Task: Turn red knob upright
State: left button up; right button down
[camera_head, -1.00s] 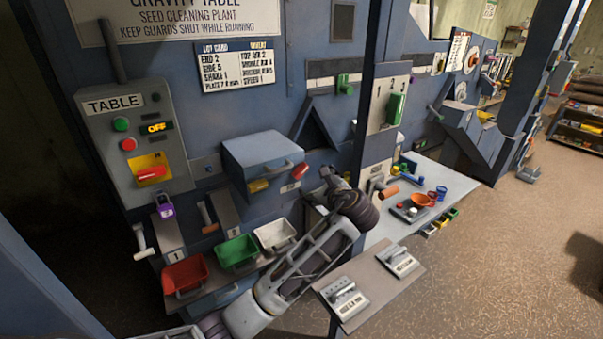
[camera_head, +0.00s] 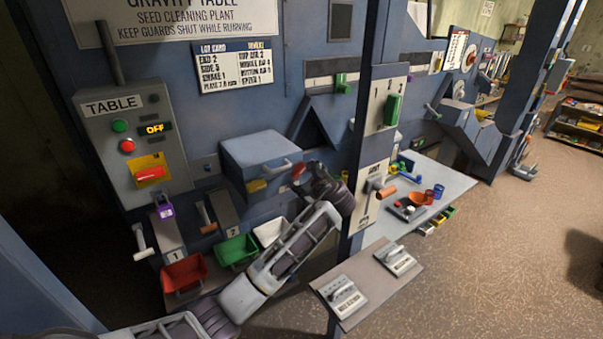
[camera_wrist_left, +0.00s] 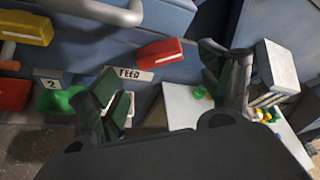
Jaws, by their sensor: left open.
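My left gripper (camera_head: 312,180) is at the knob in the head view. In the left wrist view its dark green-padded fingers (camera_wrist_left: 162,72) are spread wide, with the knob ahead between them and apart from them. My right gripper is not in view.
Red (camera_head: 183,273), green (camera_head: 237,250) and white (camera_head: 270,231) bins stand below. A blue post (camera_head: 362,130) rises right of my gripper. A small table (camera_head: 367,283) stands in front.

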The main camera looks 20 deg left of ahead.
aim_at(301, 173)
pick_arm(q)
jog(key=shift+p+x, duration=0.3)
jog(key=shift+x, duration=2.5)
jog(key=c, duration=1)
